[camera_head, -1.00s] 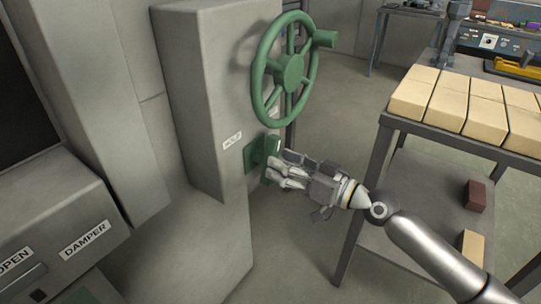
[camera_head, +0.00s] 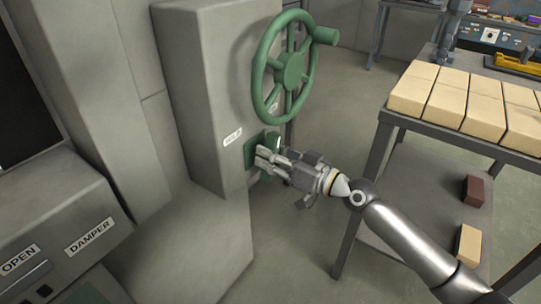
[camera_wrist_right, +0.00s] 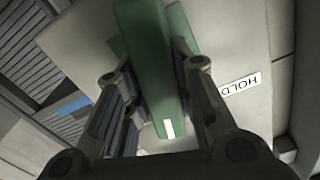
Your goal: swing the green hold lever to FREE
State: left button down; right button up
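The green hold lever (camera_head: 277,142) sits on a green plate (camera_head: 250,154) on the side of the grey cabinet, below the green handwheel. A HOLD label (camera_head: 233,136) is beside it. My right gripper (camera_head: 262,158) is at the lever and covers much of it. In the right wrist view the lever (camera_wrist_right: 150,60), with a white mark near its end, lies between the two fingers of my right gripper (camera_wrist_right: 157,105). The fingers stand apart on either side of it; firm contact is not clear. My left gripper is not in view.
The green handwheel (camera_head: 288,68) with its knob is just above the lever. A table (camera_head: 384,130) with pale bricks (camera_head: 450,102) stands to the right; its lower shelf (camera_head: 400,200) holds a dark and a pale brick. A panel labelled OPEN and DAMPER (camera_head: 60,225) is at the lower left.

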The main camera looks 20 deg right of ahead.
grip_shut()
jog(key=shift+m, duration=1.5)
jog(key=o, duration=0.7)
grip_release()
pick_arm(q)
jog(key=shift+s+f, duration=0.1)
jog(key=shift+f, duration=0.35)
pick_arm(e)
jog(key=shift+d, duration=0.1)
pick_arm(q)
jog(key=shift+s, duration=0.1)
pick_arm(e)
jog(key=shift+v, duration=5.95)
